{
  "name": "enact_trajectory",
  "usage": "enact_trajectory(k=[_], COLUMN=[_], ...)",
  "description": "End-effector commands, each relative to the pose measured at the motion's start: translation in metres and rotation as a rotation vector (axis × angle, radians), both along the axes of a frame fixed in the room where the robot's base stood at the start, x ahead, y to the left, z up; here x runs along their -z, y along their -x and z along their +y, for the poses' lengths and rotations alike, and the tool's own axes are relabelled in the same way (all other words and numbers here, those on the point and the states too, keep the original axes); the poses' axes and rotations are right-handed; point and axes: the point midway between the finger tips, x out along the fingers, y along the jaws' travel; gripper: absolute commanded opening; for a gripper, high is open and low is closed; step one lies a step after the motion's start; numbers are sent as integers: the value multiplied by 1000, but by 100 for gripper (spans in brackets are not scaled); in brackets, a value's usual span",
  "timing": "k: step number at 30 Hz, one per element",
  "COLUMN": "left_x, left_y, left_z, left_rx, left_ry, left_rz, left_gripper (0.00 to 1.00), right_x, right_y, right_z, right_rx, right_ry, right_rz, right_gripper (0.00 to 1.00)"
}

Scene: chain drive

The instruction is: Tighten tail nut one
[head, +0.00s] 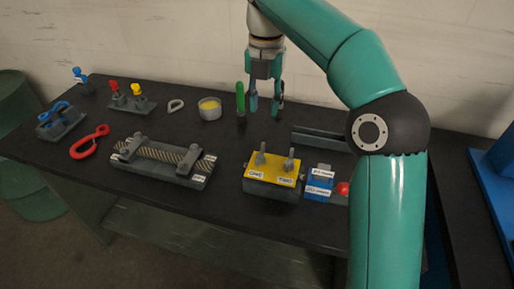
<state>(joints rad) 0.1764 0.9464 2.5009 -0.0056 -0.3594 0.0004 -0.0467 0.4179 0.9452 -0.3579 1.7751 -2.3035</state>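A grey block with a yellow top (271,165) stands near the front middle of the dark table. Two grey upright studs rise from it, one at the left (260,155) and one at the right (291,165). Small white labels sit in front of them, too small to read with certainty. I cannot tell which part is tail nut one. My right gripper (264,111) points down behind the block, its two fingers apart with nothing visible between them. A green upright handle (240,97) stands just left of its left finger. My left gripper is not in view.
A chain in a grey fixture (164,159) lies left of the block. Red hooked tool (89,142), blue-handled tool (54,114), yellow-filled cup (209,108) and grey loop (176,105) are farther left or behind. A blue labelled stand (319,187) and red ball (342,188) are right of the block.

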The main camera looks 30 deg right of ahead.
Motion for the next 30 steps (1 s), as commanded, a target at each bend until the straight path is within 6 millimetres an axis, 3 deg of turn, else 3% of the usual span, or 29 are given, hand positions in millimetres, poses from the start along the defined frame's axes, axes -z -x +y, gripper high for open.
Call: enact_trajectory(k=[7, 18, 24, 30], left_x=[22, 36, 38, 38], left_y=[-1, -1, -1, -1], left_z=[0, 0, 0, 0], left_rx=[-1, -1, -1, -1], left_ry=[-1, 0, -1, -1], left_rz=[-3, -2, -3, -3], left_gripper=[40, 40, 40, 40], right_x=[54, 128, 152, 159], right_y=[-4, -5, -6, -6], right_z=[2, 2, 2, 3], right_rx=[-3, -3, -4, -4], right_ry=[0, -1, -1, -1], right_rz=[12, 10, 8, 7], right_gripper=[35, 35, 35, 35])
